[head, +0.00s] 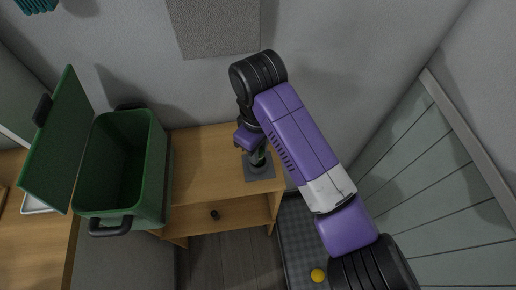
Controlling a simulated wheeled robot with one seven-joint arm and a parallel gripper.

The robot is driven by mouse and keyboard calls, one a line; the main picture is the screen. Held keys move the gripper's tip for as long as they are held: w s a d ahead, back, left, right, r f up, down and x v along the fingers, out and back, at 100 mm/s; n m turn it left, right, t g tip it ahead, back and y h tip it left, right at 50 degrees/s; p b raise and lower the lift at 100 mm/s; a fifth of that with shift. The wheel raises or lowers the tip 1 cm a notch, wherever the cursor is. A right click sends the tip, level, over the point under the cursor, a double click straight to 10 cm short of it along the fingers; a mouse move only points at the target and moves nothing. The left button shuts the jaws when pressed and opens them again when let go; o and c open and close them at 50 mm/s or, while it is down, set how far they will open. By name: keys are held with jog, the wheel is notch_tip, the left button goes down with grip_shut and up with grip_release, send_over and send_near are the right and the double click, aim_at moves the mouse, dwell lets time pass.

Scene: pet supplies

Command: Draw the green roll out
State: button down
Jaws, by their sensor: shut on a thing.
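My gripper (256,151) points down over the right end of the wooden cabinet and is shut on the green roll. Only a small sliver of the green roll (259,158) shows between the dark fingers; the arm and fingers hide the rest. The roll is at a dark round holder on a grey square base (260,175) on the cabinet top. I cannot tell how far the roll sits inside the holder.
The wooden cabinet (210,170) has clear top to the left of the base. A green bin (150,180) with its lid (60,150) open stands left of it. A yellow ball (318,275) lies on the dark mat (297,240) below.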

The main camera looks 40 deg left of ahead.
jog(key=shift+r+p, duration=1.8)
jog(key=shift+r, duration=0.25)
